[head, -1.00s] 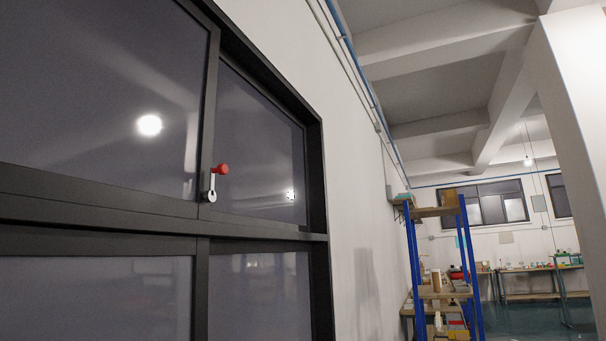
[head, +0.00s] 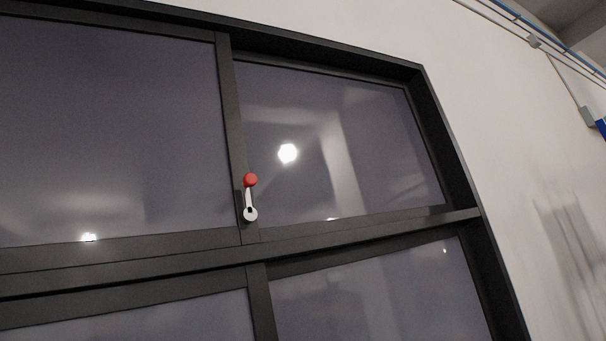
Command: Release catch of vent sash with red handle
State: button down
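The catch handle (head: 249,199) is on the dark upright bar between the upper panes, just above the horizontal rail. It has a red knob (head: 250,180) at its top end and a light grey lever running down to a round pivot. The lever stands nearly upright. The vent sash (head: 340,140) is the upper right pane, in a dark frame, and it looks closed. My gripper is not in view, and nothing touches the handle.
The dark window frame (head: 446,140) stands out around the panes on the right. A pale wall (head: 520,170) lies to its right, with pipes (head: 530,38) and a small grey box (head: 588,116) at upper right. Lights reflect in the glass.

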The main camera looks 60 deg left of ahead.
aim_at(249, 214)
jog(key=u, duration=0.55)
jog(key=i, duration=1.05)
jog(key=u, duration=0.85)
